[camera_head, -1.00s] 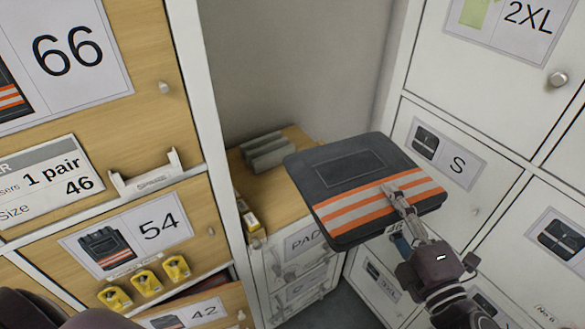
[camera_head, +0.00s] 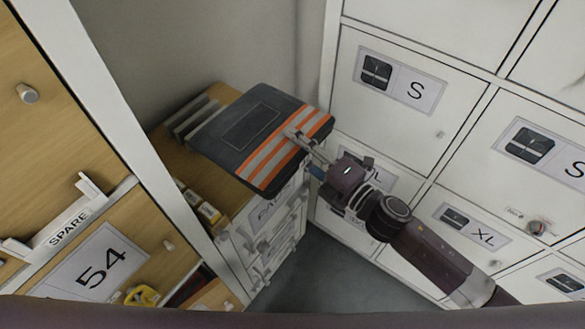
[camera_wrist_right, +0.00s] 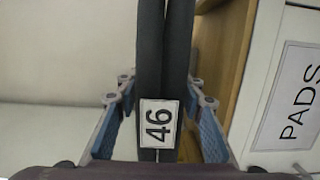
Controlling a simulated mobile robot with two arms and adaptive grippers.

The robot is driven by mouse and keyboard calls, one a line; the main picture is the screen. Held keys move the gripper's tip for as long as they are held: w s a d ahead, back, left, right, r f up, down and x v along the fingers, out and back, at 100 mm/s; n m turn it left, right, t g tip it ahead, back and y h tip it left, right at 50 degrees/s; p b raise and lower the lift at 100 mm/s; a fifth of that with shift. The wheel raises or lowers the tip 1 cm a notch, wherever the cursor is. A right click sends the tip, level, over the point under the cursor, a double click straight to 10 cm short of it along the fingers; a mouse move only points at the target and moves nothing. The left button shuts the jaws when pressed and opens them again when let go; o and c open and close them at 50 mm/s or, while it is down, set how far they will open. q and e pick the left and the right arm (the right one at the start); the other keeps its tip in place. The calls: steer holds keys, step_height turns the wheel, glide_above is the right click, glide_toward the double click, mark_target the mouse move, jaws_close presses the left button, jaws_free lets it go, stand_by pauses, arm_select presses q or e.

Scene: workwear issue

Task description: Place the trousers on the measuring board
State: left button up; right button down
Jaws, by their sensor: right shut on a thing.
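The folded trousers (camera_head: 245,128) are dark grey with orange and light stripes, held out flat above the wooden-topped cabinet in the head view. My right gripper (camera_head: 299,137) is shut on their right edge. In the right wrist view the trousers (camera_wrist_right: 163,60) stand edge-on between the fingers, with a label reading 46. I cannot make out a measuring board; the trousers cover much of the cabinet top. My left gripper is not in view.
The low cabinet (camera_head: 172,170) has grey stepped blocks (camera_head: 192,118) at its back left and small yellow boxes (camera_head: 208,212) at its front. White lockers (camera_head: 415,130) stand at right. Wooden lockers (camera_head: 40,130) with a SPARE holder (camera_head: 70,225) stand at left. Grey floor lies between.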

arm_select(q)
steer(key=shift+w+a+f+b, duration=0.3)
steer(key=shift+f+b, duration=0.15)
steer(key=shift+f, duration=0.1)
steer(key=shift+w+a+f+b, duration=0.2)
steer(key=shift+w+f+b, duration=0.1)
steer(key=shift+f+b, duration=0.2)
arm_select(e)
step_height(320, 180, down, 9)
steer(key=shift+r, duration=0.15)
steer(key=c, duration=1.4)
jaws_free()
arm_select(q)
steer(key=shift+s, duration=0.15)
arm_select(e)
steer(key=shift+o, duration=0.5)
arm_select(q)
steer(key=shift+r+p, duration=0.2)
steer(key=shift+p, duration=0.1)
arm_select(e)
steer(key=v, duration=1.2)
